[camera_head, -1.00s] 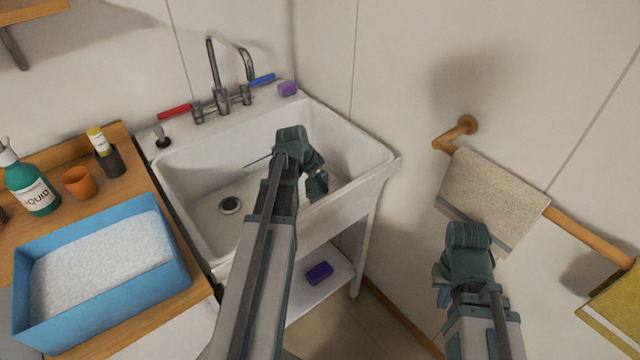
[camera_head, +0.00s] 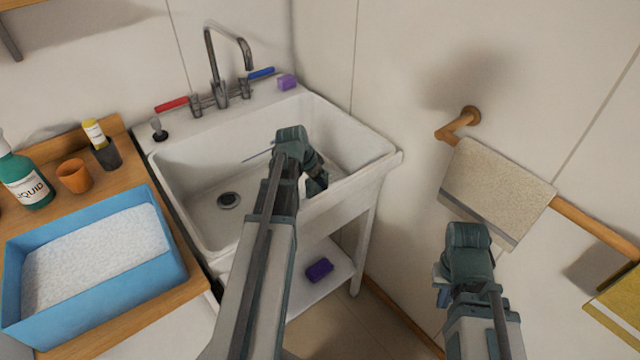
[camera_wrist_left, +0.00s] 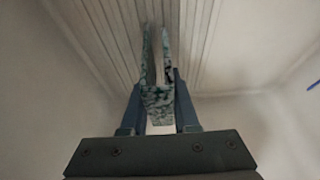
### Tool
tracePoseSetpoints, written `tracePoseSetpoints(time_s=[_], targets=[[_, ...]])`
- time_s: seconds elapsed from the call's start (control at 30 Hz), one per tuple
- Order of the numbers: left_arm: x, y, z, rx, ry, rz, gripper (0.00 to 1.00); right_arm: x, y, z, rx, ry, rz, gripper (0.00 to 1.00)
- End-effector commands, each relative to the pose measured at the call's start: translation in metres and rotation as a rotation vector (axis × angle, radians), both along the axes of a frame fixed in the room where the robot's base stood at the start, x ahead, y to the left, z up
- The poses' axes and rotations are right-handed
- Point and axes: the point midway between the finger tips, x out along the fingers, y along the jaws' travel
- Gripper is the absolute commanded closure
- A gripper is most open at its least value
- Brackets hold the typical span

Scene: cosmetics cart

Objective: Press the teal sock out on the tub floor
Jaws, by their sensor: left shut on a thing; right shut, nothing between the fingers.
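The teal sock (camera_wrist_left: 158,102) shows in the left wrist view as a mottled teal and dark cloth, caught between the two blue fingers of my left gripper (camera_wrist_left: 158,88). It extends forward from the fingers toward a pale ribbed surface; whether it touches that surface I cannot tell. In the head view my left gripper (camera_head: 316,184) is down inside the white tub (camera_head: 350,150), toward its front right. The sock is mostly hidden there by my arm. My right gripper (camera_head: 442,296) is outside the tub, to the right, shut and empty.
The drain (camera_head: 228,200) is at the tub's left. The tap (camera_head: 219,95) and purple block (camera_head: 287,82) are on the back ledge. A blue tray (camera_head: 95,300) stands on the left counter. A towel (camera_head: 497,190) hangs on the right rail. Another purple block (camera_head: 319,269) lies on the shelf below.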

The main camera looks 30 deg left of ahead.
Motion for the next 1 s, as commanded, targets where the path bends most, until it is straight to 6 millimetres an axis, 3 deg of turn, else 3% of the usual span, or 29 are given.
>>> tracePoseSetpoints(time_s=[1.0], targets=[[0.0, 0.0, -0.011, 0.0, 0.0, 0.0, 1.0, 0.0, 0.0, -0.011, 0.0, 0.0, 0.0, 1.0]])
